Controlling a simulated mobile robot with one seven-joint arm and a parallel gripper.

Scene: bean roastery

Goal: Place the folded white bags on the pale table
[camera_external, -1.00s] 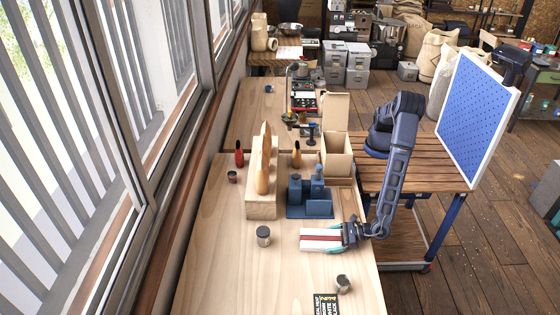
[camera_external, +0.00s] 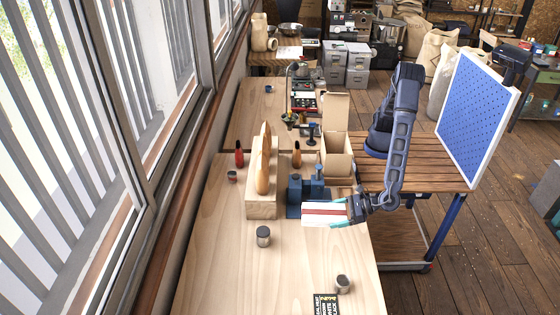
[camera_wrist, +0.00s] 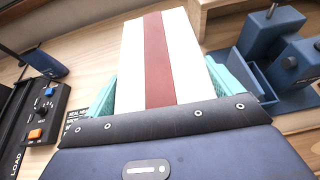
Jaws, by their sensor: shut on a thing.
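The folded white bags (camera_external: 316,208) form a flat white stack with a dark red band along the middle. They also show in the wrist view (camera_wrist: 188,60), reaching away from my gripper. My gripper (camera_external: 343,211) is shut on their near end, with teal fingers along both sides; it shows in the wrist view too (camera_wrist: 158,98). The bags appear to be held above the pale table (camera_external: 215,270), overlapping the blue tamping station in the picture. The exact gap beneath them cannot be told.
The blue station (camera_external: 294,196) stands close behind the bags. A wooden block (camera_external: 262,208) holds upright wooden pieces. A dark-lidded jar (camera_external: 263,237), a small cup (camera_external: 343,283) and a black sign (camera_external: 325,304) stand nearer the front. The table's front left is clear.

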